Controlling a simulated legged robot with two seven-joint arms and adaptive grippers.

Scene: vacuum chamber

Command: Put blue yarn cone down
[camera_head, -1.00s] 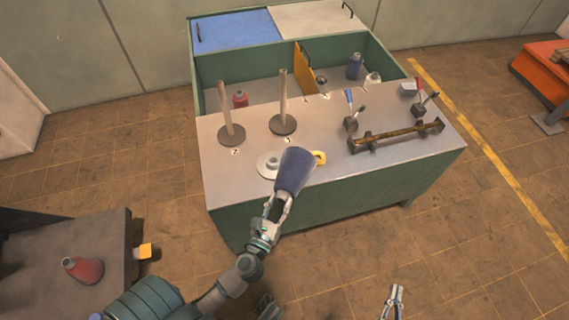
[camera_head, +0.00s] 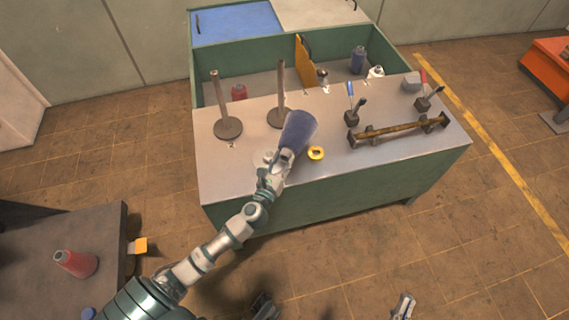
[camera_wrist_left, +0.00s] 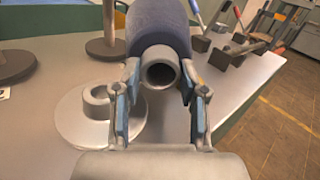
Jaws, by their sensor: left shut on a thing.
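The blue yarn cone (camera_head: 299,131) is held by my left gripper (camera_head: 283,164) above the front part of the grey bench top. In the left wrist view the cone (camera_wrist_left: 160,30) lies between the two fingers (camera_wrist_left: 161,98), with its open grey tube end facing the camera. The fingers are shut on that end. A white disc with a short hub (camera_wrist_left: 77,128) is on the bench, left of the gripper in the wrist view; the arm and cone mostly hide it in the head view. My right gripper (camera_head: 403,307) shows at the bottom edge, away from the bench, its fingers unclear.
Two upright posts on round bases (camera_head: 228,127) stand behind left. A yellow ring (camera_head: 316,153) lies right of the cone. A bar on brackets (camera_head: 399,131) and small levers occupy the bench's right. Bins behind hold other cones. A red cone (camera_head: 76,263) lies on the dark table lower left.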

